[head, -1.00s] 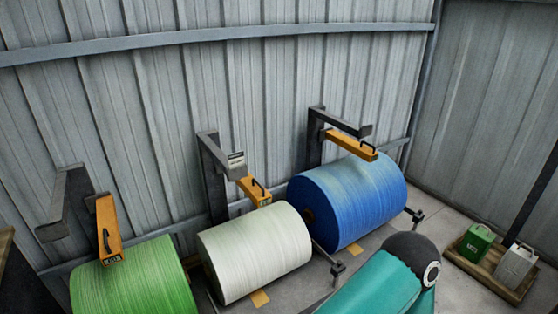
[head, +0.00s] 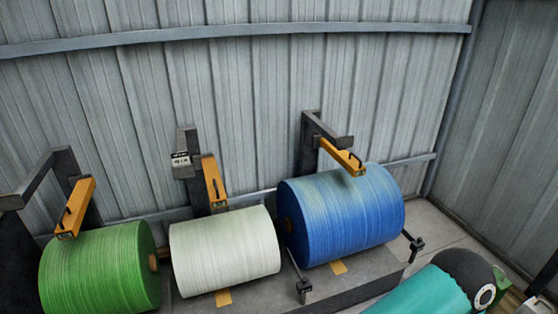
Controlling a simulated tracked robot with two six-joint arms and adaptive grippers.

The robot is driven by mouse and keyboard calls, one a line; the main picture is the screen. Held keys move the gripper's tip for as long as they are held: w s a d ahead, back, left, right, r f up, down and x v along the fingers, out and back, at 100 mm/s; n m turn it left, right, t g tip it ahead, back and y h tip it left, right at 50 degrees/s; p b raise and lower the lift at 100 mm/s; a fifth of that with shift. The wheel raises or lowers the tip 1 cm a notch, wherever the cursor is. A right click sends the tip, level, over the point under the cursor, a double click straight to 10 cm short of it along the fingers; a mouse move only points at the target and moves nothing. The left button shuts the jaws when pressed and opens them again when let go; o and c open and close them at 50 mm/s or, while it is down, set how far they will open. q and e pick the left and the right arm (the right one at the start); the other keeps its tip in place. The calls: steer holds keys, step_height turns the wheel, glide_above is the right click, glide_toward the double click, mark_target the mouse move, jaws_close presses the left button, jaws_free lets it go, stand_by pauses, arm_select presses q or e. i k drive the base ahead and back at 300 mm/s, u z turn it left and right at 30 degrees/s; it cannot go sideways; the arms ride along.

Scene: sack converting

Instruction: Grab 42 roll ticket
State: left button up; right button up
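A small black and white tag (head: 181,160), perhaps a roll ticket, is on the dark post behind the white roll (head: 225,251); its print is too small to read. A green roll (head: 100,270) lies to the left of the white roll and a blue roll (head: 342,217) to its right. Neither of my grippers is in view. A teal arm link with a dark joint, apparently mine, shows at the lower right.
Yellow arms with black handles hang from dark brackets over the green roll (head: 75,208), the white roll (head: 214,184) and the blue roll (head: 343,157). A corrugated wall (head: 250,110) stands close behind. Dark clamp-like posts (head: 304,289) stand near the blue roll.

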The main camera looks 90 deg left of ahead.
mark_target(180, 159)
steer(key=z, duration=0.45)
steer(key=i, duration=0.3)
steer(key=u, duration=2.4)
steer(key=i, duration=0.25)
steer(key=u, duration=2.1)
steer(key=k, duration=0.6)
steer(key=u, duration=0.35)
steer(key=i, duration=1.65)
steer(key=z, duration=0.4)
